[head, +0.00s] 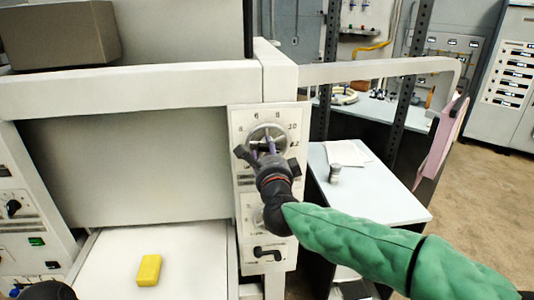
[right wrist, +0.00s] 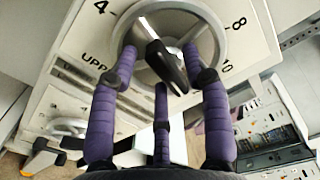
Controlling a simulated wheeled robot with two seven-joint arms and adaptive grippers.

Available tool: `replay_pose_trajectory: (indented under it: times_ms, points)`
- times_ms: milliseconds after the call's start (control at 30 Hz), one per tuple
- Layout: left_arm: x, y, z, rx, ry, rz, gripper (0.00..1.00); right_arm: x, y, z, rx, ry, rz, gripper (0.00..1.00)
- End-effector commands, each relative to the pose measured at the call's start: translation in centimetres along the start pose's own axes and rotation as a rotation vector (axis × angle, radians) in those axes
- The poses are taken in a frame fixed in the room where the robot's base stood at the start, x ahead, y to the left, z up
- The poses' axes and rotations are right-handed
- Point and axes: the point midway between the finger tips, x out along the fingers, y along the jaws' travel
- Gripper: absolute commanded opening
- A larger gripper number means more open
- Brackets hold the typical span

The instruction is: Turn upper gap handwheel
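The upper gap handwheel (head: 268,134) is a silver wheel on a white dial plate (head: 240,122) on the machine's upright. In the right wrist view its round rim (right wrist: 216,28) and black handle (right wrist: 168,68) show close up, with dial numbers around it. My right gripper (head: 263,151) is at the wheel. Its purple fingers (right wrist: 160,58) are spread, one on each side of the black handle and a third below. I see gaps between fingers and handle; contact with the rim is unclear. A dark shape at the head view's bottom left may be part of my left arm; no left fingers show.
A second, lower wheel (right wrist: 66,126) and a black lever (head: 268,253) sit below. A yellow block (head: 149,270) lies on the white bed (head: 195,262). A side table (head: 385,190) and a pink panel (head: 440,142) on a curved arm stand to the right.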

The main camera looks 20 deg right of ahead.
Motion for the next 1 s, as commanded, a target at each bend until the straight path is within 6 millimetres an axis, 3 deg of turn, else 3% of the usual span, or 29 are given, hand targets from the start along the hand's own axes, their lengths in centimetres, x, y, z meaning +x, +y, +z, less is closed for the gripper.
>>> replay_pose_trajectory:
  times_ms: [367,567,800,1000]
  points:
    - [0.0,0.0,0.0,0.000,0.000,0.000,0.40,-0.6,-0.1,0.0,-0.002,-0.001,-0.001,0.49]
    - [0.0,0.0,0.0,0.000,0.000,0.000,0.40,-3.6,-0.1,0.0,0.000,-0.003,-0.003,0.49]
    - [0.0,0.0,0.0,0.000,0.000,0.000,0.40,-8.4,-0.1,0.1,0.000,-0.004,-0.003,0.49]
    - [0.0,0.0,0.0,0.000,0.000,0.000,0.40,-11.1,-0.1,0.1,0.001,-0.002,-0.002,0.49]
